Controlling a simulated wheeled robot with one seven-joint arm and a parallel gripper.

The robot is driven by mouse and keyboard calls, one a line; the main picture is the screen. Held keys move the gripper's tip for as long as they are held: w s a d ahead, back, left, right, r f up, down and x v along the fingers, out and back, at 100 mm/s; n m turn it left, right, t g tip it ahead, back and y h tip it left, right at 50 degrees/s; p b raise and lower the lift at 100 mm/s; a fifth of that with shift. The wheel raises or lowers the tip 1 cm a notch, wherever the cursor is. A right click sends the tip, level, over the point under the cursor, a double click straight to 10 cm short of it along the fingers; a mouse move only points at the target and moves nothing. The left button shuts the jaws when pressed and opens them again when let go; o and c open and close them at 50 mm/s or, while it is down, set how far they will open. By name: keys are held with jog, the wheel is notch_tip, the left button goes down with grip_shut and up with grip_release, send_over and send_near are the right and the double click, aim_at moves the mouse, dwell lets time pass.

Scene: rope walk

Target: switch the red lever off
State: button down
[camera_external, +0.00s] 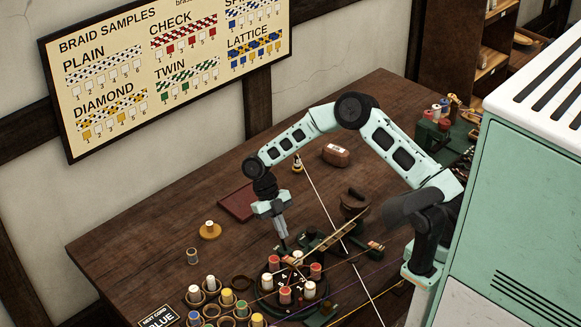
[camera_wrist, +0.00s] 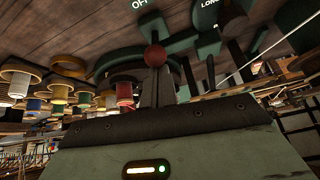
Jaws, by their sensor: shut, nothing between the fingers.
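The red lever's round red knob (camera_wrist: 155,57) shows in the wrist view, just beyond my fingertips. A green bracket lies behind it, and a partly cut-off label beginning with "O" (camera_wrist: 138,4) is at the top edge. My gripper (camera_wrist: 158,78) is shut with nothing between its fingers, its tips close to the knob; I cannot tell if they touch. In the external view my gripper (camera_external: 285,250) points down at the back edge of the round dark spool stand (camera_external: 265,300). The lever is not clearly visible there, and its position cannot be read.
Red and white spools (camera_external: 274,264) stand close around my gripper. Cords and a wooden slat (camera_external: 325,240) cross to its right. Several coloured spools (camera_external: 227,297) stand front left. A dark red tray (camera_external: 238,203) lies behind. The left table is mostly clear.

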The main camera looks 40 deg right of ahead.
jog(key=shift+w+d+r, duration=0.1)
jog(key=shift+w, duration=0.35)
jog(key=w+r+p, duration=0.1)
jog(key=w+r, duration=0.5)
jog(key=w, duration=0.1)
jog(key=shift+d+p, duration=0.25)
jog(key=shift+p, duration=0.15)
jog(key=shift+s+a+r, duration=0.1)
jog(key=shift+s+r, duration=0.05)
jog(key=shift+r, duration=0.05)
jog(key=s+a+r+m+t, duration=0.2)
jog(key=s+a+r+m, duration=0.35)
jog(key=s, duration=0.35)
jog(key=s+a+r+m+t, duration=0.1)
jog(key=s+a+r+m, duration=0.3)
jog(key=s+r+m, duration=0.3)
jog(key=s+d+m+t, duration=0.1)
jog(key=s+d+m, duration=0.2)
jog(key=s+m, duration=0.4)
jog(key=s+d+m+t, duration=0.2)
jog(key=s+m, duration=0.4)
jog(key=s, duration=0.8)
jog(key=shift+d+r+m, duration=0.35)
jog(key=shift+d+r, duration=0.1)
jog(key=shift+d, duration=0.3)
